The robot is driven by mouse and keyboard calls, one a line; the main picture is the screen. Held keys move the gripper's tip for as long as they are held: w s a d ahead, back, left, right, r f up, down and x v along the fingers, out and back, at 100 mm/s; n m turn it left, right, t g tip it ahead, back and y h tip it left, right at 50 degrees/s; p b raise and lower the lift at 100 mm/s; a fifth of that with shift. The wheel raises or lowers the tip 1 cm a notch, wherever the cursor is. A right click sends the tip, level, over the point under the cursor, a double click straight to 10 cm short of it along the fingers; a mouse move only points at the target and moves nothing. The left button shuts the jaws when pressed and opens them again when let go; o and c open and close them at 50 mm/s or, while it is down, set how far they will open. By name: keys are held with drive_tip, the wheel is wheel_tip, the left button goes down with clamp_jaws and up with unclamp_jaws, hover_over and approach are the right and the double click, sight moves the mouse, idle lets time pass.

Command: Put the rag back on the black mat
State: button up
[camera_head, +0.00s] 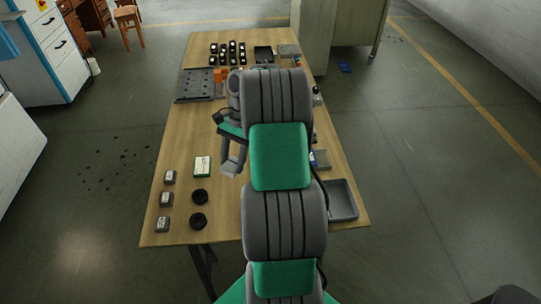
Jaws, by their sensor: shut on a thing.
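My gripper (231,168) is over the middle of the wooden table, left of my arm, pointing down. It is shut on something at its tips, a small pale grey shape. This fits the rag, but its outline is too small to tell from the fingers. A dark flat rectangle (263,52) lies at the far end of the table, partly behind my arm. I cannot tell whether it is the black mat. No other mat shows clearly, and my arm hides the middle of the table.
The wooden table (176,148) holds a green-white box (202,166), small grey blocks (169,178) and black rings (199,196) at left. A grey tray (342,200) is at near right. A dark grey plate (195,85) and a black rack (227,52) are farther back.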

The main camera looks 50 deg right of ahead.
drive_tip(key=s+d+m+t, duration=0.1)
drive_tip(key=d+m, duration=0.1)
drive_tip(key=d, duration=0.1)
drive_tip(key=s+d+r+m, duration=0.1)
drive_tip(key=d+m, duration=0.1)
drive_tip(key=d, duration=0.2)
drive_tip(key=s+d+r+m+t, duration=0.1)
drive_tip(key=d+m, duration=0.1)
drive_tip(key=d, duration=0.2)
drive_tip(key=shift+s+t, duration=0.25)
drive_tip(key=shift+t, duration=0.05)
drive_tip(key=s+d+r+m+t+h+b, duration=0.1)
drive_tip(key=s+d+r+m+t+h, duration=0.15)
drive_tip(key=s+d+m, duration=0.8)
drive_tip(key=shift+n, duration=0.65)
drive_tip(key=w+a+f, duration=0.1)
drive_tip(key=w+f, duration=0.2)
drive_tip(key=w, duration=0.1)
drive_tip(key=w+a+f+b, duration=0.1)
drive_tip(key=w+f, duration=0.2)
drive_tip(key=w, duration=0.2)
drive_tip(key=w+a+f+b, duration=0.1)
drive_tip(key=w+f, duration=0.2)
drive_tip(key=w, duration=0.2)
drive_tip(key=shift+a, duration=0.15)
drive_tip(key=shift+f+b, duration=0.3)
drive_tip(key=shift+f, duration=1.3)
drive_tip(key=shift+f, duration=0.1)
drive_tip(key=o, duration=1.2)
